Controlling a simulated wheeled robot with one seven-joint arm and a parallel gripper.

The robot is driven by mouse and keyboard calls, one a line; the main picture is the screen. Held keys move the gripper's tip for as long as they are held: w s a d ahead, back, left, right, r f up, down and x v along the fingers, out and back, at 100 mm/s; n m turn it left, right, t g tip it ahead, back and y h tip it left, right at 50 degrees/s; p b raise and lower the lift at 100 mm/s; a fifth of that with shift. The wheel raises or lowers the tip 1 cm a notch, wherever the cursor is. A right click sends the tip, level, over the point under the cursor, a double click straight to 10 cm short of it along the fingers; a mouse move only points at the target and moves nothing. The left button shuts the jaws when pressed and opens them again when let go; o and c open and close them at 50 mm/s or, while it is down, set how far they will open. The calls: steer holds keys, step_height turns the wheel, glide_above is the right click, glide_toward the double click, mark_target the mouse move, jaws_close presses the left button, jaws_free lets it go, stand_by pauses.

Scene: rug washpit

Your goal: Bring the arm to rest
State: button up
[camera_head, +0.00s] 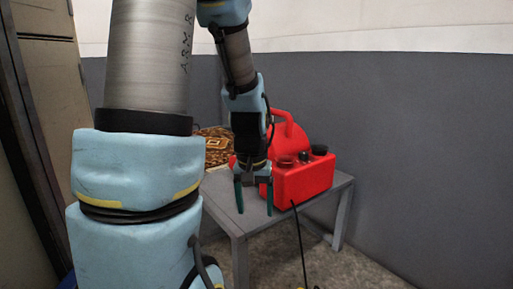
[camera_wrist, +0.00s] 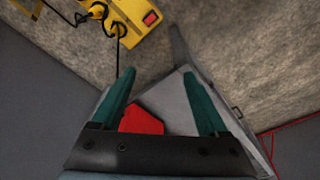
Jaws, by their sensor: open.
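My arm reaches down from above in the head view. My gripper (camera_head: 254,208) is open, with its two teal fingers pointing down and apart, in front of a red machine (camera_head: 302,180) on a small grey table (camera_head: 240,222). Nothing shows between the fingers in the head view. In the wrist view my gripper (camera_wrist: 168,100) is also open. A red patch of the machine (camera_wrist: 141,121) and a grey corner of the table (camera_wrist: 176,104) show beyond the fingers. I cannot tell whether a finger touches the machine.
A patterned brown rug (camera_head: 216,146) lies behind the arm. A grey and white wall (camera_head: 420,130) stands close behind the table. A yellow power strip (camera_wrist: 128,22) with plugged-in black cords lies on the floor. A black cord (camera_head: 299,240) hangs in front of the table.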

steer(key=s+a+r+n, duration=0.1)
steer(key=s+a, duration=0.4)
steer(key=a, duration=0.2)
step_height(320, 180, up, 36)
steer(key=p, duration=3.5)
steer(key=shift+w+d+f+p, duration=0.15)
steer(key=shift+w+d+p, duration=0.15)
steer(key=shift+w, duration=0.1)
